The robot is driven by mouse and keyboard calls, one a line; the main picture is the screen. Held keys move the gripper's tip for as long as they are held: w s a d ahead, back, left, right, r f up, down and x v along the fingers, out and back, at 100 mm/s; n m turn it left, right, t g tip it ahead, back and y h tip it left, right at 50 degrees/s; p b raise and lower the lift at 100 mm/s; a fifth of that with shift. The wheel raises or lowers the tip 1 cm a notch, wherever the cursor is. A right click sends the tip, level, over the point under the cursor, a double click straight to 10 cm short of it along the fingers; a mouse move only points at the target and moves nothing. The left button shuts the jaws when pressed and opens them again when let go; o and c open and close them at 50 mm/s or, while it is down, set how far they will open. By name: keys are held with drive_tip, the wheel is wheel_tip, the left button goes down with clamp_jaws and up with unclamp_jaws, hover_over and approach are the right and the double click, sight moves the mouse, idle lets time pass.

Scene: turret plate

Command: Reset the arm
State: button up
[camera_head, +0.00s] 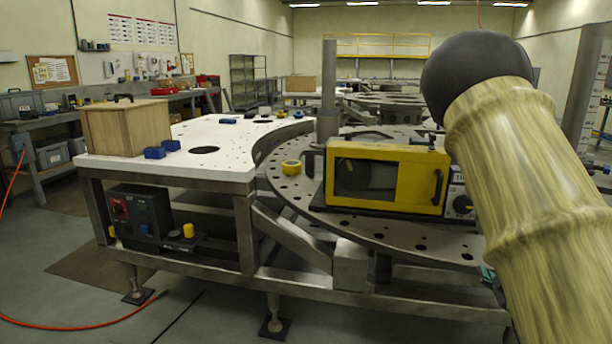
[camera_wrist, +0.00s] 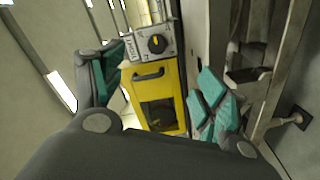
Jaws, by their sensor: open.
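My arm fills the right side of the head view, in a yellowish patterned cover with a dark rounded joint. My gripper (camera_wrist: 156,88) shows in the wrist view, with teal pads on two dark fingers spread wide apart and nothing between them. Beyond the fingers is a yellow box with a dark window and a handle (camera_wrist: 160,95). In the head view the yellow box (camera_head: 413,181) stands upright on the round turret plate (camera_head: 285,188). My gripper is mostly hidden in the head view; a small teal bit shows at the plate's lower right edge.
A white table (camera_head: 225,140) with a wooden box (camera_head: 125,125) and small blue blocks stands left of the plate. A grey post (camera_head: 328,90) rises behind the yellow box. A yellow ring (camera_head: 291,168) lies on the plate. The floor at front left is open, crossed by an orange hose (camera_head: 80,327).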

drive_tip(key=s+a+f+m+g+y+p, duration=0.15)
drive_tip(key=s+a+f+m+g, duration=0.3)
drive_tip(key=f, duration=0.85)
drive_tip(key=s+a+f+m+g+p, duration=0.1)
drive_tip(key=s+a+f+g+p, duration=0.3)
drive_tip(key=s+f, duration=0.6)
drive_tip(key=s+a+f+m+g+y+p, duration=0.1)
drive_tip(key=s+a+f+g, duration=0.3)
drive_tip(key=s, duration=0.8)
drive_tip(key=s+a+f+m+g+y+p, duration=0.2)
drive_tip(key=s+a+f+m+g, duration=0.1)
drive_tip(key=s+a+f, duration=0.6)
drive_tip(key=s+a+g, duration=0.1)
drive_tip(key=s+a, duration=0.2)
drive_tip(key=s, duration=0.1)
drive_tip(key=shift+s+a+f+g+p, duration=0.2)
drive_tip(key=shift+s+f+g+p, duration=0.1)
drive_tip(key=shift+g+p, duration=0.1)
drive_tip(key=shift+r+m, duration=0.1)
drive_tip(key=shift+m, duration=0.15)
